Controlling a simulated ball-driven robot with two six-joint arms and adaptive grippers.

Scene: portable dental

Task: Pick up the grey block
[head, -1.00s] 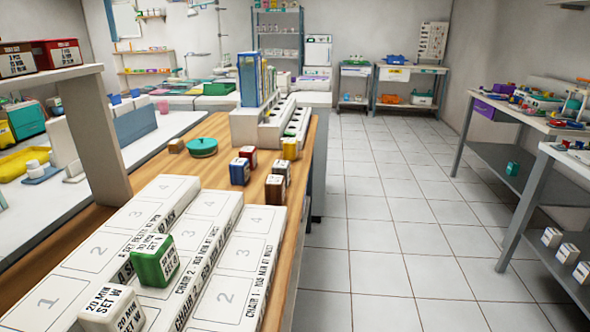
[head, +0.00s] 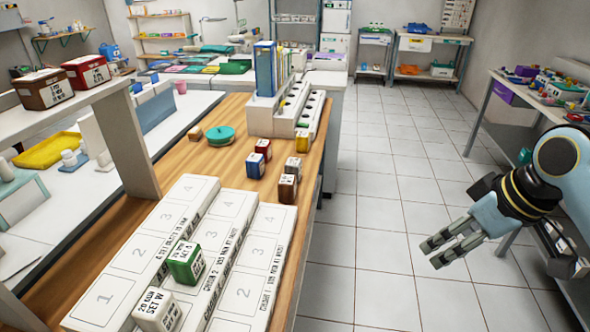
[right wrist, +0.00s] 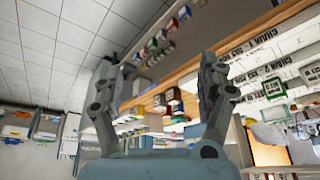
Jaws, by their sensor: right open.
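A small greyish block (head: 293,166) with a pale lettered label stands on the wooden counter, partly behind a brown block (head: 287,189). An off-white block (head: 157,310), lettered "20 MIN SET W", sits on the near white tray, so which is the grey one is not certain. My right gripper (head: 432,254) is open and empty, over the floor right of the counter and apart from all blocks. Its spread fingers (right wrist: 155,72) show in the right wrist view. My left gripper is not in view.
A green block (head: 186,263) sits on the numbered white trays (head: 251,287). Blue (head: 255,165), red (head: 263,149) and yellow (head: 302,142) blocks stand farther back near a white rack (head: 262,121). A shelf post (head: 130,150) rises at left. The tiled floor is open.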

